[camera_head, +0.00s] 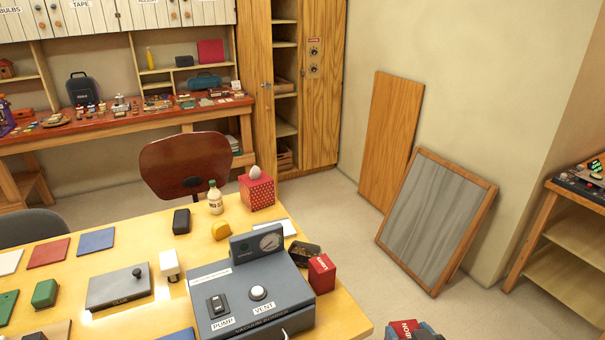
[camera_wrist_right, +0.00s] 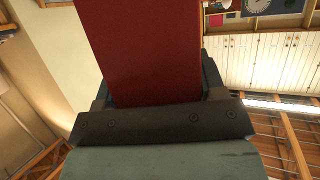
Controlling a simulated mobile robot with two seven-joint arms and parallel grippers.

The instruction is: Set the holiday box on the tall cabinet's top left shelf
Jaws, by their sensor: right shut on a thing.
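My right gripper (camera_head: 428,333) is at the bottom edge of the head view, mostly cut off. It is shut on a red box (camera_head: 403,328) with a white label, of which I read only "BON". In the right wrist view the red box (camera_wrist_right: 145,50) rises from between the dark jaws. No label reading "holiday" is visible. A red box with white dots (camera_head: 257,193) stands on the yellow table. The tall wooden cabinet (camera_head: 321,110) stands at the back; its left side is open, showing several shelves (camera_head: 285,45). Its top is cut off. My left gripper is not in view.
The yellow table (camera_head: 130,225) holds a grey pump console (camera_head: 250,300), a small red box (camera_head: 321,273) and a bottle (camera_head: 215,198). A reddish chair (camera_head: 186,163) stands behind it. A framed panel (camera_head: 435,222) and a board (camera_head: 390,135) lean on the wall. Floor before the cabinet is clear.

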